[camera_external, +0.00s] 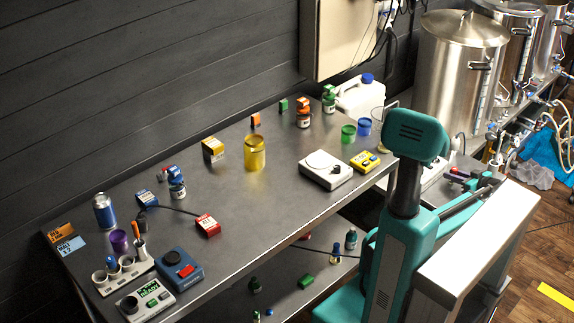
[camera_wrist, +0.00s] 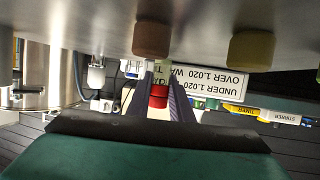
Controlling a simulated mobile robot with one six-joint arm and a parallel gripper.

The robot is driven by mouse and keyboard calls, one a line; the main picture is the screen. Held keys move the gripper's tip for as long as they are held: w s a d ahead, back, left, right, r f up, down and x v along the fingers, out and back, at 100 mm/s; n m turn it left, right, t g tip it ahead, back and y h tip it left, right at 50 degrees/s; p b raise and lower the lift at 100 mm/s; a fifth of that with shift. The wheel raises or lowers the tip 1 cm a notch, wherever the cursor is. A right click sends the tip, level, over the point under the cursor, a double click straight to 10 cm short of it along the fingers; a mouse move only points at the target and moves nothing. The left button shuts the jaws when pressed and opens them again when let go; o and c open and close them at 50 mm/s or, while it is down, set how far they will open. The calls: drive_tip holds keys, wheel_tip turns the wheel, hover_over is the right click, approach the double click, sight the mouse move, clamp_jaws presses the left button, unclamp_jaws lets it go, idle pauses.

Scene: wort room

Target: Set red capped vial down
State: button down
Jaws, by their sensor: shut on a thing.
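In the wrist view, which looks upside down, my gripper (camera_wrist: 155,91) has its two dark fingers closed around a small vial with a red cap (camera_wrist: 158,97). The vial is partly hidden by the fingers. A grey surface fills the top of that view; whether the vial touches it I cannot tell. A white sign (camera_wrist: 213,84) with upside-down text reading "UNDER 1.020" and "OVER 1.020" lies behind the fingers. In the external view, my arm's end is at the right beside the bench, and the held vial is too small to make out surely.
A brown round object (camera_wrist: 152,40) and an olive one (camera_wrist: 250,50) stand on the grey surface near the gripper. The dark bench (camera_external: 270,210) holds a white stirrer (camera_external: 326,170), a yellow timer (camera_external: 364,161) and a yellow jar (camera_external: 254,154). Its middle has free room. Steel kettles (camera_external: 462,80) stand behind.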

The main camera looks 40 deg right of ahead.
drive_tip(key=shift+f+b, duration=0.2)
drive_tip(key=shift+b, duration=0.15)
drive_tip(key=c, duration=1.6)
unclamp_jaws()
drive_tip(key=shift+o, duration=0.2)
drive_tip(key=shift+s+r+p, duration=0.1)
drive_tip(key=shift+r+p, duration=0.2)
drive_tip(key=shift+p, duration=0.1)
drive_tip(key=b+v, duration=0.2)
drive_tip(key=v, duration=0.8)
drive_tip(key=shift+s+a, duration=0.1)
drive_tip(key=shift+s, duration=0.1)
drive_tip(key=shift+s+a+r, duration=0.15)
drive_tip(key=shift+s+r, duration=0.15)
drive_tip(key=shift+s, duration=0.35)
drive_tip(key=shift+o, duration=0.5)
